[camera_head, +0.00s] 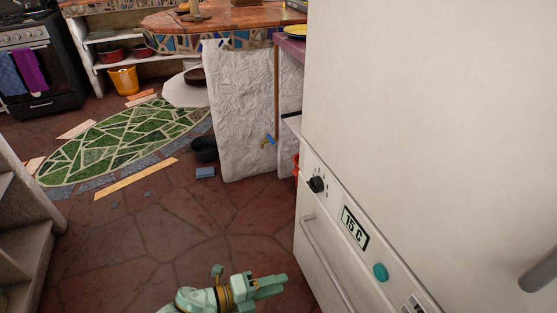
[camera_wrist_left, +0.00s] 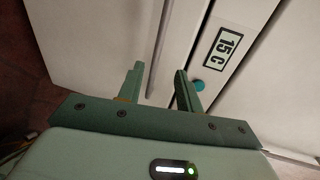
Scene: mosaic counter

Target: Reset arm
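My left gripper (camera_head: 275,285) is pale green and sits low in the head view, above the red stone floor and left of a large white appliance (camera_head: 425,120). In the left wrist view, the two fingers of my left gripper (camera_wrist_left: 160,70) stand apart with nothing between them. The appliance front (camera_wrist_left: 105,40) with its "15 C" display (camera_wrist_left: 228,49) shows beyond the fingertips, which look clear of it. My right gripper is in neither view.
The white appliance fills the right side, with a long handle (camera_head: 327,262) and a dark knob (camera_head: 317,184). A mosaic counter (camera_head: 230,20) stands at the back. Pale shelves (camera_head: 30,235) stand at left.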

